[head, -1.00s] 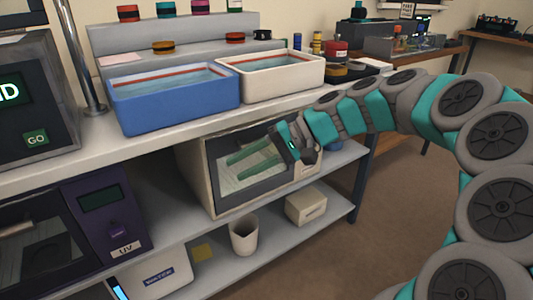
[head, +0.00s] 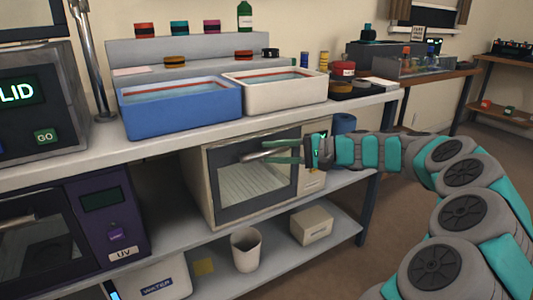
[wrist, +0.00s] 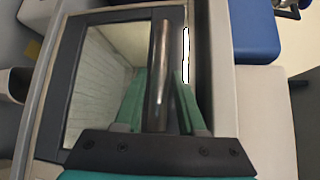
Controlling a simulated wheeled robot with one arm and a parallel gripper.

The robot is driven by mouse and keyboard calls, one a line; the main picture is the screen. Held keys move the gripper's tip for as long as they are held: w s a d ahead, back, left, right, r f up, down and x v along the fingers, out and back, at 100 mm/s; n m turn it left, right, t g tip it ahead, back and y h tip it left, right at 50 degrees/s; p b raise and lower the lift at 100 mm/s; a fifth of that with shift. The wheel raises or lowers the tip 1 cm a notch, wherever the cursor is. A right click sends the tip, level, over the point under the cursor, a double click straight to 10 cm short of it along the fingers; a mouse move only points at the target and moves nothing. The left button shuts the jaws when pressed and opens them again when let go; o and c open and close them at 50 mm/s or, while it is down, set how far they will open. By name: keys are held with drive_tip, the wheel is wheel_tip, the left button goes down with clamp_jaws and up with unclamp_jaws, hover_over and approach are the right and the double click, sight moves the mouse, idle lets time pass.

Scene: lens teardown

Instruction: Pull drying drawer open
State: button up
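The drying drawer (head: 206,178) is a cream box with a dark-framed glass front on the shelf under the counter. Its front looks shut, and pale slats show through the window. My gripper (head: 252,151) is at the upper part of this front, reaching in from the right. In the wrist view the dark metal handle bar (wrist: 160,75) runs between the two green fingers of my gripper (wrist: 158,88). The fingers stand apart, one on each side of the bar. I see no clear grip on it; the exact contact at the fingertips is hard to make out.
A blue tray (head: 180,112) and a white tray (head: 275,95) of liquid stand on the counter above. A white cup (head: 246,250) and a small cream box (head: 311,226) sit on the lower shelf. A purple UV unit (head: 113,225) is at left. Floor at right is open.

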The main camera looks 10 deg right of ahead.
drive_tip(key=shift+x, duration=1.1)
clamp_jaws()
drive_tip(key=shift+d, duration=0.1)
idle(0.5)
